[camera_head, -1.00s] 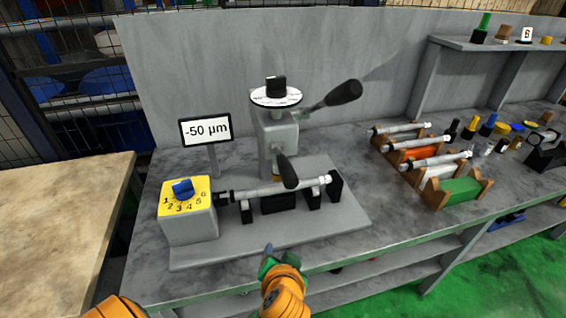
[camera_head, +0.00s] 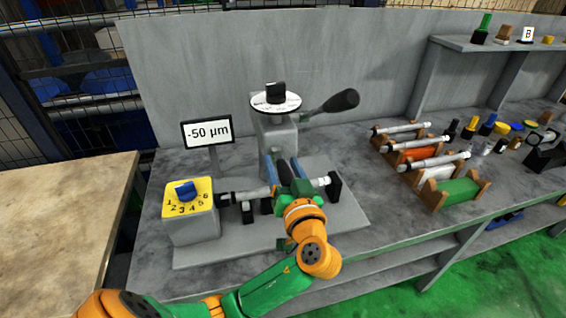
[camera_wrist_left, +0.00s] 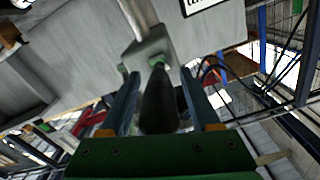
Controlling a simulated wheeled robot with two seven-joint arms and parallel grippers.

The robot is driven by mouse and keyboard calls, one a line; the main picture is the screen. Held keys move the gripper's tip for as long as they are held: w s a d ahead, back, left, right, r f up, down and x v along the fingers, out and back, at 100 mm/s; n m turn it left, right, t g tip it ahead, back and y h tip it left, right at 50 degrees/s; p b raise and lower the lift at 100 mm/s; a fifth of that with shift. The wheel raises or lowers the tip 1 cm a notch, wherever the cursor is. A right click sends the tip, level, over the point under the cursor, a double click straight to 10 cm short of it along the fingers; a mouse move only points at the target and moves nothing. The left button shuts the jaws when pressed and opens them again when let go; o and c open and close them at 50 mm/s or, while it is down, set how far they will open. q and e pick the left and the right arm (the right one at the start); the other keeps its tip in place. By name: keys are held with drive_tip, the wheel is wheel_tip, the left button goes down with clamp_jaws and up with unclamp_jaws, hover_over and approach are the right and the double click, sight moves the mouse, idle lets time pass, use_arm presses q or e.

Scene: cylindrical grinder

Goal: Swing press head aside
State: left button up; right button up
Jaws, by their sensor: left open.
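The press head (camera_head: 276,133) is a grey block at the back of the fixture, with a white dial disc (camera_head: 276,104) and black knob on top. A long black lever (camera_head: 340,101) sticks out to its right. My left gripper (camera_head: 282,169) is in front of the press head, above the clamped shaft. In the left wrist view a black-gripped handle (camera_wrist_left: 160,103) lies between its two open blue-grey fingers, with gaps on both sides, leading to a grey block (camera_wrist_left: 148,48). My arm hides this handle in the head view. My right gripper is out of view.
A yellow-topped box (camera_head: 188,198) with a blue knob stands left of the gripper, below the "-50 µm" display (camera_head: 207,132). The shaft (camera_head: 241,196) lies across supports on the base plate. Wooden racks (camera_head: 448,192) with shafts stand at right. Bare bench lies between.

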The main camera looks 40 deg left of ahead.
use_arm(q)
clamp_jaws()
idle(1.4)
